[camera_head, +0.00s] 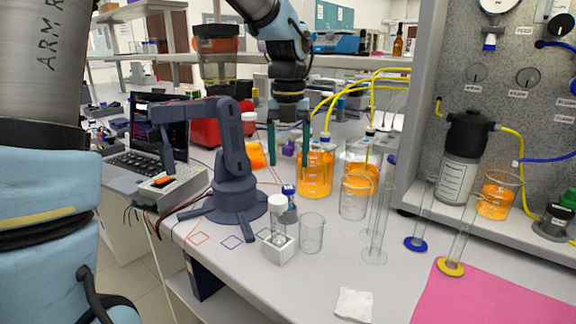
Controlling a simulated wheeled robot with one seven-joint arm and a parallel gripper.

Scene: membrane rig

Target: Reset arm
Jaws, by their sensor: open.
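My gripper (288,150) hangs from my blue and grey arm near the top middle, fingers pointing down. Its two teal fingers are apart, with no object held between them. It is above the bench, in front of or close to the orange-filled beakers; the exact depth is hard to tell. A small dark blue desktop arm (233,165) stands on a round base left of my gripper. Its upper link reaches left and its tip points down by a pale box (172,185) with an orange part on top.
A white block with a vial (278,246), an empty beaker (312,233) and orange-filled beakers (314,172) crowd the middle. Tall glass cylinders (378,215) stand right of them. A laptop (150,140) is at left. A grey rig panel (500,80) borders the right. The front bench around the white tissue (354,304) is clear.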

